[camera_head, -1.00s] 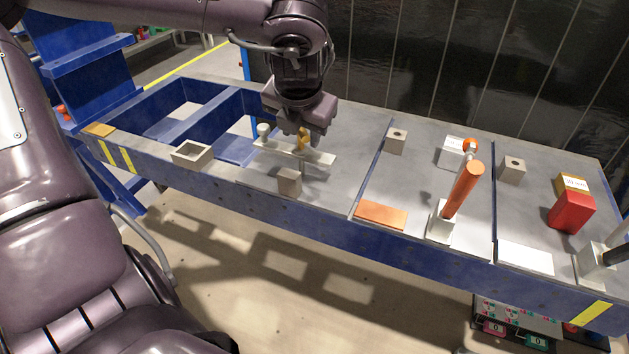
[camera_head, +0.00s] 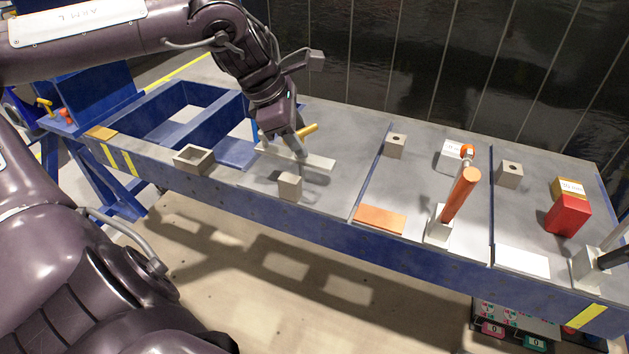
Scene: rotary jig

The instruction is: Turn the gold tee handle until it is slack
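The gold tee handle (camera_head: 308,131) stands above a pale flat bar (camera_head: 318,162) on the left part of the grey bench. One end of the handle sticks out to the right of my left gripper (camera_head: 298,142), and the rest is hidden by the gripper. My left gripper comes down from the upper left, tilted, and appears shut on the handle. The fingers partly hide each other, and the handle's stem is mostly hidden. Whether the handle is slack does not show. My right gripper is out of view.
A small grey block (camera_head: 290,186) stands in front of the bar, and an open grey box (camera_head: 194,158) is to its left. To the right are an orange-handled lever (camera_head: 460,195), an orange plate (camera_head: 381,219) and a red block (camera_head: 568,215).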

